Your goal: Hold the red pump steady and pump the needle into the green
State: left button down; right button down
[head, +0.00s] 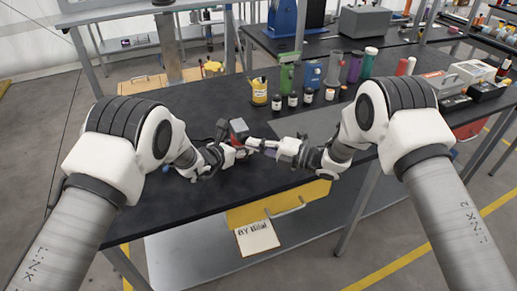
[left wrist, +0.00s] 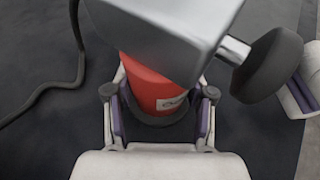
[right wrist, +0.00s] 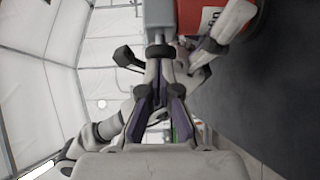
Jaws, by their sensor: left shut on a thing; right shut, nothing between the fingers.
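The red pump (head: 238,130) stands on the black bench with a grey top. In the left wrist view its red body (left wrist: 155,85) sits between the fingers of my left gripper (left wrist: 158,115), which is shut on it. A metal rod with a black knob (left wrist: 268,65) sticks out from the grey top. My right gripper (head: 256,145) is shut and empty beside the pump. In the right wrist view its fingertips (right wrist: 160,85) are close to the rod end below the grey top (right wrist: 158,22); I cannot tell if they touch. No needle or green zone is discernible.
A black hose (left wrist: 45,95) runs from the pump's left side. Behind the pump stand a yellow can (head: 259,91), several dark bottles and a green cylinder (head: 287,76). The bench (head: 190,98) is clear to the left.

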pick_arm(q)
jog(key=shift+f, duration=0.1)
pick_arm(e)
jog(key=shift+w+a, duration=0.15)
jog(key=shift+w, duration=0.4)
pick_arm(q)
jog(key=shift+s, duration=0.1)
pick_arm(e)
jog(key=s+a+v, duration=0.1)
jog(key=s+v, duration=0.1)
jog(key=v, duration=1.1)
jog(key=shift+s+a, duration=0.2)
jog(key=shift+s, duration=0.15)
pick_arm(q)
jog(key=shift+c, duration=1.6)
grip_release()
pick_arm(e)
jog(key=shift+w, duration=0.1)
